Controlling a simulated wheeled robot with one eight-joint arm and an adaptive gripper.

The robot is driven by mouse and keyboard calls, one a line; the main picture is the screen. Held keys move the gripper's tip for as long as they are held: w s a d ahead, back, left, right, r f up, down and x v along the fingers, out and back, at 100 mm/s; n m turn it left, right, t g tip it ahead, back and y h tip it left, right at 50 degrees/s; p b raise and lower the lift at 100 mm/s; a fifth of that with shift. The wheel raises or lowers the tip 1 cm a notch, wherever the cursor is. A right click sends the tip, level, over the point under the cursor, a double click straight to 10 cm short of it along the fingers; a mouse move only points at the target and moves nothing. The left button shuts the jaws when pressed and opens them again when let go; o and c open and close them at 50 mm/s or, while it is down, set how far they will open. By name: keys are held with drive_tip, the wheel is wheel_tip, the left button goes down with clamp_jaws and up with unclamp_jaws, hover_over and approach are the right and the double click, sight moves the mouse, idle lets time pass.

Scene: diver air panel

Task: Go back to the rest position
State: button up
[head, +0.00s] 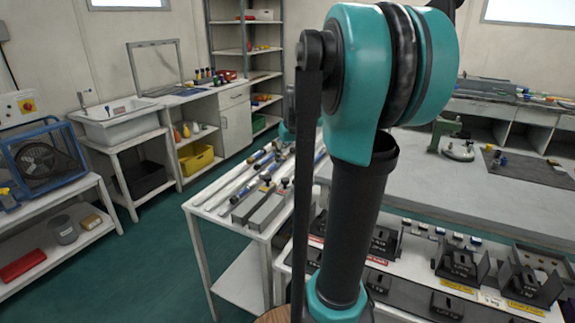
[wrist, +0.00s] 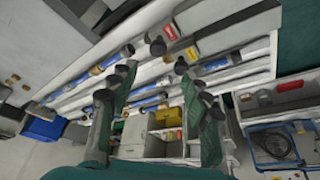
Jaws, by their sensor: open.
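My gripper (wrist: 156,88) shows in the wrist view with its two dark fingers spread wide apart. Nothing is held between them. Beyond the fingers lies a white table (wrist: 62,92) with long blue and black cylinders and grey blocks on it, seen tilted. In the head view my teal and black arm fills the middle and hides what is behind it; I cannot make out the gripper's fingers there.
In the head view, the white table (head: 199,203) with rods and grey blocks stands left of my arm. A bench with black holders (head: 459,264) is at lower right. A sink (head: 113,128) and blue-framed fan (head: 45,160) are at left. Green floor (head: 150,270) is clear at lower left.

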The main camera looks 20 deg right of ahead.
drive_tip(key=shift+r, duration=0.15)
drive_tip(key=shift+s, duration=0.1)
drive_tip(key=s+a+f, duration=0.4)
drive_tip(key=s+f, duration=0.5)
drive_tip(key=s, duration=0.3)
drive_tip(key=s+a+f, duration=0.4)
drive_tip(key=s+f, duration=0.5)
drive_tip(key=s, duration=0.3)
drive_tip(key=shift+a+f, duration=0.2)
